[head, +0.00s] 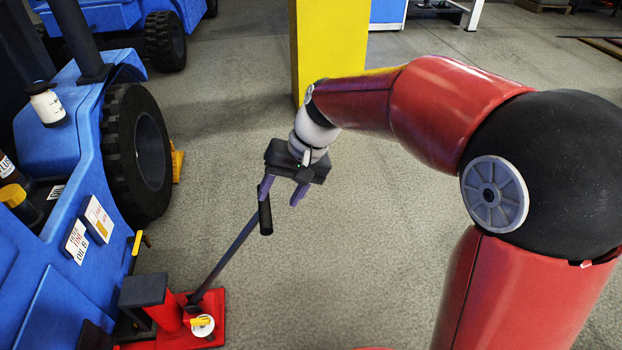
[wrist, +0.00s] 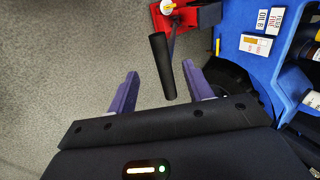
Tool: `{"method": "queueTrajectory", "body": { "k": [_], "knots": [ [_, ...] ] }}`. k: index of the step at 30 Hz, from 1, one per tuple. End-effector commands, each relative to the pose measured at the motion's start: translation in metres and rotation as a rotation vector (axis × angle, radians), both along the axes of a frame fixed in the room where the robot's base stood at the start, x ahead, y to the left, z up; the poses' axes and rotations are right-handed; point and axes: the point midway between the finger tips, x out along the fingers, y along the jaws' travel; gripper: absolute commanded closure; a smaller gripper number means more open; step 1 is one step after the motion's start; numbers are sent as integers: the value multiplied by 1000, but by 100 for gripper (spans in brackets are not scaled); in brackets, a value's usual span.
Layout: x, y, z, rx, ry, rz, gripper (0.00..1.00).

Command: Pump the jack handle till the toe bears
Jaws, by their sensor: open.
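A red jack (head: 215,312) stands on the floor at the lower left in the head view, beside a blue vehicle. Its long handle (head: 231,247) slants up to the right and ends in a black grip (head: 265,217). My gripper (head: 279,201) is open at the handle's upper end. In the wrist view the grip (wrist: 162,66) lies between the two purple fingers, nearer the right one, with no clear contact. A dark block (head: 143,290) tops the jack's left side. I cannot make out the toe or whether it touches the vehicle.
The blue vehicle (head: 75,262) with a black tyre (head: 137,152) fills the left side. Bottles and small boxes (head: 97,219) sit on it. A yellow pillar (head: 327,45) stands behind my arm. The grey floor around the handle is clear.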

Motion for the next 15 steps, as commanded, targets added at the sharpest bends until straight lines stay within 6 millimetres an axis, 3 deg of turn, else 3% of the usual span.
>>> {"method": "queueTrajectory", "body": {
  "k": [8,15],
  "knots": [
    [-2,6,-16,-1,0,1,49],
    [-5,17,-42,-1,-1,1,49]
  ]
}}
